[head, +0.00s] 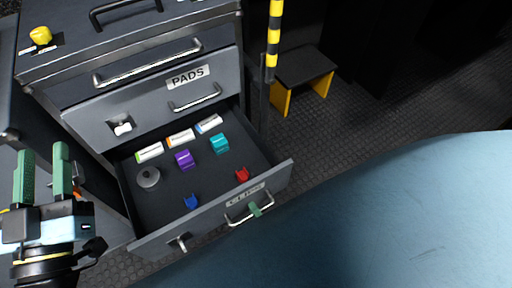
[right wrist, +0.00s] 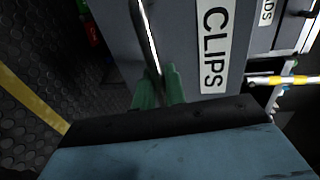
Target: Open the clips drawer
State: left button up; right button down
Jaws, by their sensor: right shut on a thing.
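The clips drawer (head: 205,226) is pulled well out of the grey cabinet, below the PADS drawer (head: 150,98). Its label (right wrist: 213,50) reads CLIPS in the right wrist view. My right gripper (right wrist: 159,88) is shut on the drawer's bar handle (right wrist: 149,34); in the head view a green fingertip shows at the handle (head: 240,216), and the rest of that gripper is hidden. Inside lie a purple clip (head: 184,159), a teal clip (head: 220,143), a red clip (head: 242,175) and a blue clip (head: 191,201). My left gripper (head: 41,160) is open and empty, left of the drawer.
The drawer also holds a grey round object (head: 148,177) and small white boxes (head: 180,138) at its back. A yellow-and-black striped post (head: 273,35) and a low stool (head: 304,66) stand right of the cabinet. A yellow knob (head: 40,35) sits on top. Dark floor lies right.

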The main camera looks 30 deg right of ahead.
jog(key=shift+s, duration=0.45)
jog(key=c, duration=1.6)
grip_release()
jog(key=shift+o, duration=0.2)
